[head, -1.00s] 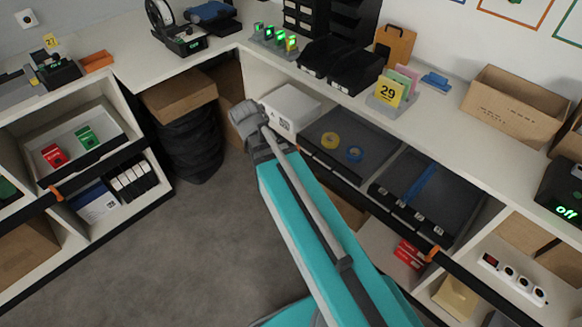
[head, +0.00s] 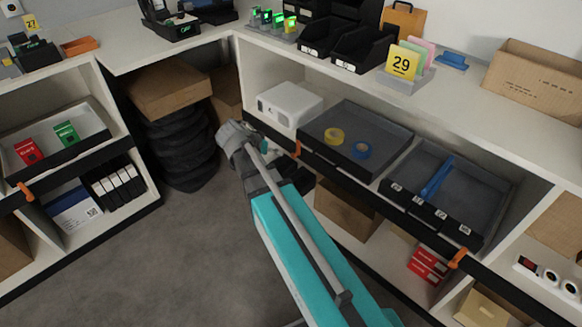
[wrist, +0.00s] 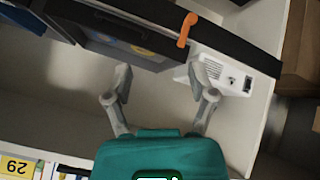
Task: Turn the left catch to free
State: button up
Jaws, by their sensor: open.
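An orange catch (head: 297,149) stands near the left end of the dark rail in front of the open grey trays. It also shows in the wrist view (wrist: 186,29), lying across the rail, its lower end toward my gripper. A second orange catch (head: 457,258) is at the rail's right end. My gripper (wrist: 163,85) is open and empty. In the wrist view its fingers are apart, below the catch and not touching it. In the head view my arm hides most of the gripper.
A white box (head: 290,103) stands behind the rail near the left catch; in the wrist view the right finger overlaps it. A left tray (head: 385,130) holds yellow and blue tape rolls. The counter edge runs above the trays. Another orange catch (head: 26,193) is on the left shelf unit.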

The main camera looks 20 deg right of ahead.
aim_at(293, 156)
jog(key=w+d+f+m+t+h+b, duration=0.1)
jog(key=w+f+b, duration=0.3)
jog(key=b, duration=0.5)
jog(key=w+f+m+t+h+b, duration=0.1)
jog(key=w+f+m+h+b, duration=0.2)
jog(key=f+b, duration=0.5)
jog(key=shift+w+d+f+m+h+b, duration=0.35)
jog(key=shift+w+f+m+h+b, duration=0.1)
jog(key=shift+w, duration=0.2)
jog(key=b+x, duration=0.4)
jog(key=x, duration=0.8)
jog(key=shift+w+b, duration=0.1)
jog(key=shift+b, duration=0.3)
jog(key=shift+x, duration=0.85)
